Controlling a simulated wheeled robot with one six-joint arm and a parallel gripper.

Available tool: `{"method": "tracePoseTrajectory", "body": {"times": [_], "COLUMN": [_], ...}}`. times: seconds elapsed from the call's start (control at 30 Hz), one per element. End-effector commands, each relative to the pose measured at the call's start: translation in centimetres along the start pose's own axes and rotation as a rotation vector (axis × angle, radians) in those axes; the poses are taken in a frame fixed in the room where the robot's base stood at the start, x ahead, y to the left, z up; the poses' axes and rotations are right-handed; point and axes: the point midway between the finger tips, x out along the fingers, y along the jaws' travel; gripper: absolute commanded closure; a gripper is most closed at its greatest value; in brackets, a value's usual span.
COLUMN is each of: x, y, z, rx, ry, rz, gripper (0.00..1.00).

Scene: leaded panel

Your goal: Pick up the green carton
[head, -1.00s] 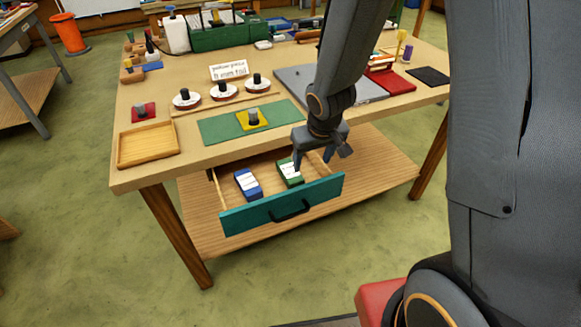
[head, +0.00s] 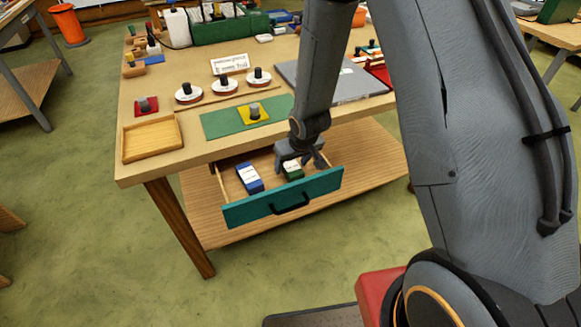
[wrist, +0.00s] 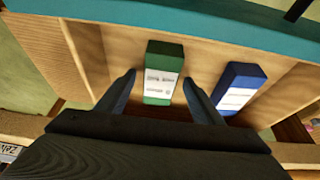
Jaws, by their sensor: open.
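The green carton (head: 292,171) stands in the open teal-fronted drawer (head: 240,211) under the table's front edge. It has a white label and shows whole in the wrist view (wrist: 164,66). My gripper (head: 300,163) is open just above it; in the head view it covers part of the carton. In the wrist view my gripper's two fingers (wrist: 158,80) lie on either side of the green carton, with small gaps on both sides. I cannot tell how far down the fingers reach.
A blue carton (head: 249,178) with a white label stands left of the green one in the drawer, and it is close outside one finger in the wrist view (wrist: 240,84). The table (head: 150,172) overhangs the drawer's back. A wooden tray (head: 152,158) sits on top.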

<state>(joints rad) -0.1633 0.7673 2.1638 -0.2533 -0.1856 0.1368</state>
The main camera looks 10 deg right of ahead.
Motion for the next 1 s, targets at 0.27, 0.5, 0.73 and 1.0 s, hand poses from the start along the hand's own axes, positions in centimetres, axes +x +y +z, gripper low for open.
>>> {"method": "tracePoseTrajectory", "body": {"times": [0.27,0.5,0.73,1.0], "x": [0.86,0.84,0.83,0.62], "y": [0.02,0.03,0.03,0.04], "z": [0.00,0.03,0.02,-0.01], "rx": [0.000,0.001,0.001,0.001], "ry": [0.001,0.000,0.000,0.000], "rz": [0.001,0.000,0.001,0.000], "gripper": [0.39,0.59,0.85,0.85]}}
